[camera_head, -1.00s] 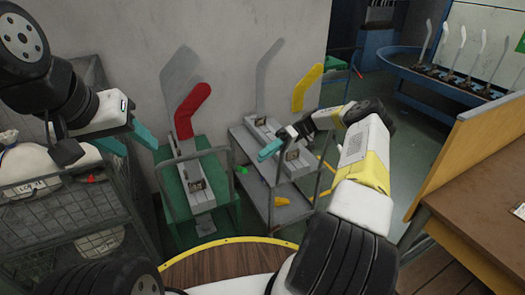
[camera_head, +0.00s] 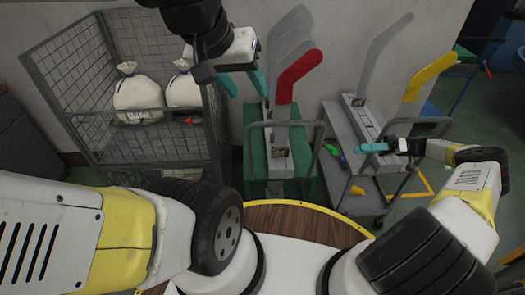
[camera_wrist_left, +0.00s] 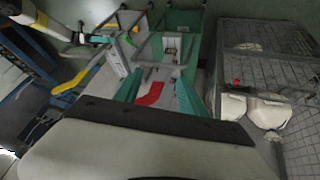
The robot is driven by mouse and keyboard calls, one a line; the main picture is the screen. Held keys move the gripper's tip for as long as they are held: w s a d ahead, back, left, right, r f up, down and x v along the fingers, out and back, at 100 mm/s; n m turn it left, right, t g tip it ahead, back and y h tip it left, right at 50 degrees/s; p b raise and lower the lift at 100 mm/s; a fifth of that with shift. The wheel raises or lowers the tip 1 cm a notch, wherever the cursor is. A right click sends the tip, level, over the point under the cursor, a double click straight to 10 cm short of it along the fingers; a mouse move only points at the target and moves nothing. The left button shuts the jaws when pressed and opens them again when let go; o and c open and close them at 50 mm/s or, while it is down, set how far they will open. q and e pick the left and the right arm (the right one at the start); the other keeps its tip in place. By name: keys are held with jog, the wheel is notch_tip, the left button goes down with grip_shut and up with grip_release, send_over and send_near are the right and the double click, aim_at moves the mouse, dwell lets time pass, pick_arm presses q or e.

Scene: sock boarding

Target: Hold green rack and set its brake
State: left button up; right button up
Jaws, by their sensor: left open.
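The green rack (camera_head: 256,148) stands against the wall in the middle of the head view, with a grey handle frame and a red sock-shaped board (camera_head: 297,75) upright on it. It also shows in the left wrist view (camera_wrist_left: 183,20). My left gripper (camera_head: 243,82) is open and empty, above the rack's left side. In the left wrist view its teal fingers (camera_wrist_left: 158,93) are spread with the red board seen between them. My right gripper (camera_head: 374,147) is in front of the grey rack's handle; its finger gap is not clear. I cannot make out the green rack's brake.
A grey rack (camera_head: 352,168) with a yellow board (camera_head: 430,77) stands to the right, with green and orange parts on it. A wire cage cart (camera_head: 98,150) with white sacks (camera_head: 138,93) stands left. My round wooden-topped base is in front.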

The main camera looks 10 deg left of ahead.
pick_arm(q)
jog(key=w+a+f+n+g, duration=0.3)
jog(key=w+a+f+n, duration=0.35)
jog(key=f, duration=0.35)
jog(key=w+a+f+n+g, duration=0.3)
jog(key=w+a+f+n, duration=0.2)
jog(key=w+f+n, duration=0.4)
jog(key=s+a+f+n+g+h, duration=0.15)
jog(key=s+f+n, duration=0.25)
jog(key=f, duration=0.8)
jog(key=s+a+f+n+g+h, duration=0.1)
jog(key=s+a+f+n+g, duration=0.15)
jog(key=f, duration=0.85)
jog(key=s+a+f+n+g+h, duration=0.1)
jog(key=s+a+f+n, duration=0.3)
jog(key=f, duration=0.8)
jog(key=w+d+f+m+t, duration=0.2)
jog(key=w+f, duration=0.1)
jog(key=w, duration=0.3)
jog(key=w+d+f+m+t+y, duration=0.1)
jog(key=w+d+f+t, duration=0.15)
jog(key=w, duration=0.45)
jog(key=w+d+f+m+t, duration=0.2)
jog(key=w+f, duration=0.2)
jog(key=w, duration=0.2)
jog(key=s+x, duration=0.1)
jog(key=x, duration=0.6)
jog(key=shift+w+a+f, duration=0.15)
jog(key=shift+w+a, duration=0.15)
jog(key=shift+w, duration=0.2)
